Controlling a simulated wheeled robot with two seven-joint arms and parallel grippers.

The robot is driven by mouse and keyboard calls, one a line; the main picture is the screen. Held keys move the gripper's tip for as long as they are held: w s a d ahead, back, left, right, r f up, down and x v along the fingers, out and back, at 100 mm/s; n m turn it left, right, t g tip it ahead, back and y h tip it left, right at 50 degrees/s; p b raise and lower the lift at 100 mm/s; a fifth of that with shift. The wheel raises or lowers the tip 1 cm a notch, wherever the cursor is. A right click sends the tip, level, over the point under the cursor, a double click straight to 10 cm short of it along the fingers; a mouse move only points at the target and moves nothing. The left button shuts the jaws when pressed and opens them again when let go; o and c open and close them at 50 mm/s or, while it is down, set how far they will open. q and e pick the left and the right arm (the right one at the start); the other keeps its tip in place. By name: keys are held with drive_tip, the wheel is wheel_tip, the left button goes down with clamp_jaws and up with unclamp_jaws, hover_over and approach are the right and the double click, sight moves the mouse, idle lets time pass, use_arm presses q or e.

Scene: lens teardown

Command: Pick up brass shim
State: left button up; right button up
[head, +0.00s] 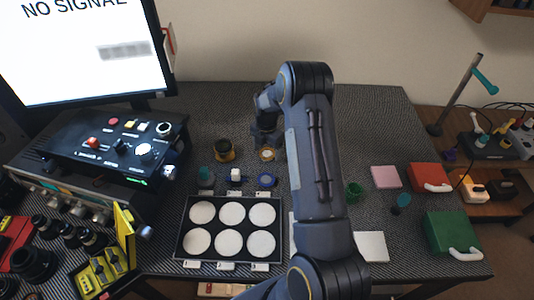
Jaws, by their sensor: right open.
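A small brass-coloured ring (267,155), which looks like the brass shim, lies on the dark table behind the tray. My right gripper (267,146) points down just above and behind it. Its jaws are open, but the fingers are small and dark, and I cannot tell whether they touch the ring. A black part with a brass-coloured rim (224,151) stands to the left of the ring. My left gripper is not in view.
A black tray (228,229) with several white discs lies in front. Small teal, white and blue parts stand between it and the gripper. A green cup (354,191), pink pad (386,177) and red box (429,177) lie right. The back right table is clear.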

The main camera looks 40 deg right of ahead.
drive_tip(key=shift+f+b, duration=0.25)
drive_tip(key=shift+b, duration=0.15)
idle(0.5)
drive_tip(key=c, duration=1.1)
drive_tip(key=shift+o, duration=0.2)
drive_tip(key=shift+r, duration=0.1)
